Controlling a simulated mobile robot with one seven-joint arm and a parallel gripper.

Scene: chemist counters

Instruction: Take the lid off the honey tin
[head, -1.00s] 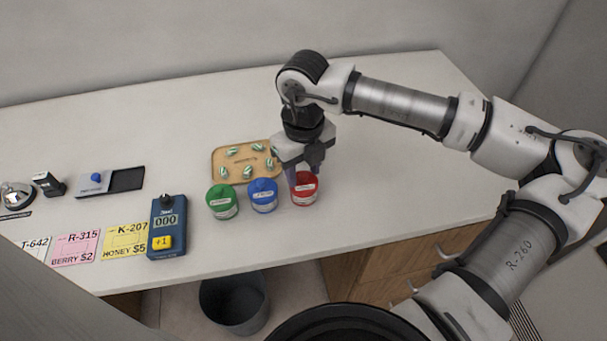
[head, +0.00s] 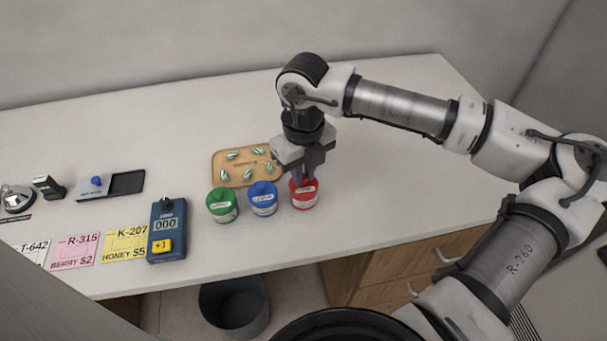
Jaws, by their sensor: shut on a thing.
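Three lidded tins stand in a row on the counter: a green tin (head: 222,211), a blue tin (head: 264,204) and a red tin (head: 304,202). Each has a small white label, too small to read, so I cannot tell which one is honey. My gripper (head: 305,180) points down over the red tin, its fingers shut on the knob of the red lid (head: 312,186). The knob itself is hidden by the fingers. The red lid looks seated on its tin. The blue and green lids are on their tins.
A wooden tray (head: 218,168) with striped sweets lies just behind the tins. A blue counter device (head: 167,245) reading 000 stands to the left, beside price cards (head: 125,244). A dark bin (head: 234,308) is on the floor below. The counter right of the red tin is clear.

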